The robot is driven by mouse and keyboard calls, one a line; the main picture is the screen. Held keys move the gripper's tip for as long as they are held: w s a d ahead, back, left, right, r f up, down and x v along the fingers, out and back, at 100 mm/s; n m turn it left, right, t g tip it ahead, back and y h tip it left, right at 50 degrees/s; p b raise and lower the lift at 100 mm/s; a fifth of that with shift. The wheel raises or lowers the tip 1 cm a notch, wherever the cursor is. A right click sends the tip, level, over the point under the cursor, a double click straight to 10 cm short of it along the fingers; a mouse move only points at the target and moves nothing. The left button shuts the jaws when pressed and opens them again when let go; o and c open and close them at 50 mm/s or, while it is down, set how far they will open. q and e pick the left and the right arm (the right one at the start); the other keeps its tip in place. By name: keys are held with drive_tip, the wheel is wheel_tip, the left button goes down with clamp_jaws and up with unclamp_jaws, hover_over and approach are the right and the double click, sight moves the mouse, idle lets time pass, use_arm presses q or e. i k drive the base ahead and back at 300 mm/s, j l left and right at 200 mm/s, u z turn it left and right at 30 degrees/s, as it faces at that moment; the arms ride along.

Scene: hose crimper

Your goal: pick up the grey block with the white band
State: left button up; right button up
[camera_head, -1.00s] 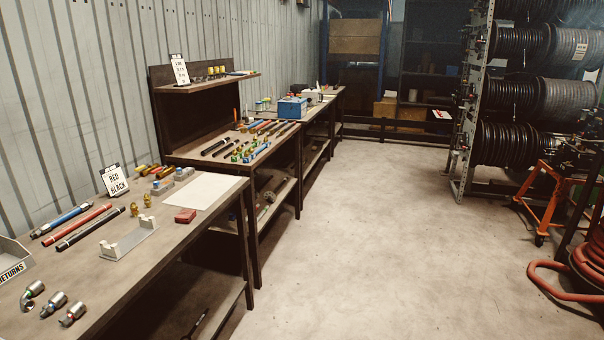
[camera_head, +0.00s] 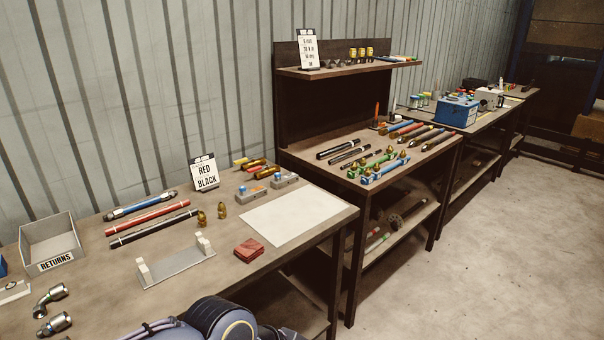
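Two small grey blocks lie near the back of the near table, just behind the white sheet. The left grey block (camera_head: 252,195) has a blue piece on top. The right grey block (camera_head: 285,181) sits beside it, close to several yellow and red pieces. A white band cannot be made out clearly on either block at this size. Part of my arm shows at the bottom edge, in front of the table. Neither of my grippers is in view.
The white sheet (camera_head: 294,216) lies bare in front of the blocks. A red block (camera_head: 249,249), two brass fittings (camera_head: 212,216), a grey bracket (camera_head: 176,264), several hoses, the RED BLACK sign (camera_head: 204,173) and the RETURNS bin (camera_head: 51,240) share the table. A shelved bench (camera_head: 335,180) adjoins it.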

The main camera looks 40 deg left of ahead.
sight(288, 179)
drive_tip(key=i+l+u, duration=0.1)
drive_tip(key=i+u, duration=0.4)
drive_tip(key=i+l+u, duration=0.2)
drive_tip(key=u, duration=0.25)
drive_tip(key=i+l+u, duration=0.35)
drive_tip(key=u, duration=0.15)
drive_tip(key=i+u, duration=0.25)
drive_tip(key=u, duration=0.2)
drive_tip(key=i+l+u, duration=0.15)
drive_tip(key=u, duration=0.3)
drive_tip(key=i+l+u, duration=0.2)
drive_tip(key=i+u, duration=0.25)
drive_tip(key=l+u, duration=0.25)
drive_tip(key=u, duration=0.2)
drive_tip(key=i+l+u, duration=0.2)
drive_tip(key=l+u, duration=0.25)
drive_tip(key=j, duration=0.1)
